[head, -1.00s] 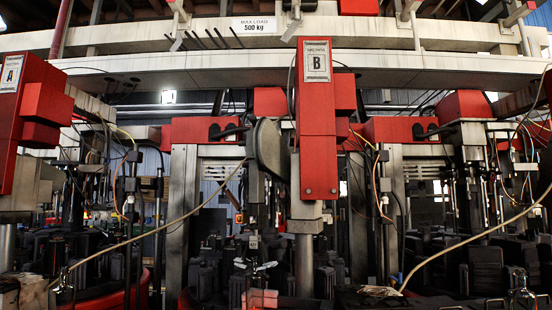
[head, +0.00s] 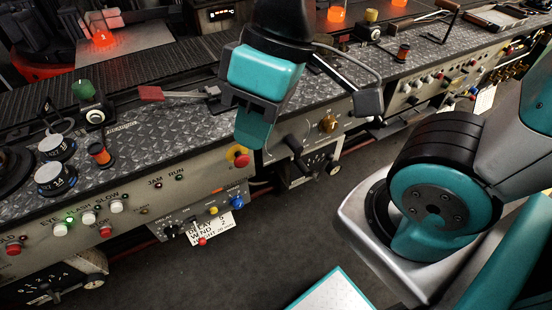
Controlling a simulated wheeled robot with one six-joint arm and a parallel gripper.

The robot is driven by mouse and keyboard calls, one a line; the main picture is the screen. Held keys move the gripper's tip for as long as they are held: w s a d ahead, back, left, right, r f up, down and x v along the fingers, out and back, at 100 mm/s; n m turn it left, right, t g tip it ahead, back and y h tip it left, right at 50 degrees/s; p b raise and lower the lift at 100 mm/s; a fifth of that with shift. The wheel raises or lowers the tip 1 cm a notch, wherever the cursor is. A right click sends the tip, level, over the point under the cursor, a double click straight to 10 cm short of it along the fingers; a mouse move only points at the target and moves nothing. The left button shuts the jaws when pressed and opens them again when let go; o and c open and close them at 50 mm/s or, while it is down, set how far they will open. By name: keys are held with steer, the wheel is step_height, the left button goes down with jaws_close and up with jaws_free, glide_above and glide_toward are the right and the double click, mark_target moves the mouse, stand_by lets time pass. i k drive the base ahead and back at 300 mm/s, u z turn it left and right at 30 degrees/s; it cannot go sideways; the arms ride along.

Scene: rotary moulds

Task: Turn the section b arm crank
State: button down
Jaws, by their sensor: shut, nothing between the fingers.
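My gripper (head: 252,140), teal and black, hangs over the front edge of the console in the head view, with its fingertips shut and pointing down. A black crank-like handle (head: 290,146) sticks out of the front panel just right of and a little below the fingertips; they look apart from it. Another crank (head: 440,22) with a dark grip stands on the console top at the upper right. No section b label is legible, so I cannot tell which crank belongs to that section. The gripper hides part of the console behind it.
The tread-plate console top (head: 160,125) carries a red-handled lever (head: 150,93), a green knob (head: 82,88) and other knobs. Dark floor (head: 260,245) lies clear in front. Glowing orange pieces (head: 103,38) lie behind.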

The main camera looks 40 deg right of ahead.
mark_target(296, 147)
steer(key=u, duration=0.75)
steer(key=k, duration=0.75)
steer(key=z, duration=0.95)
steer(key=i, duration=0.5)
steer(key=z, duration=0.05)
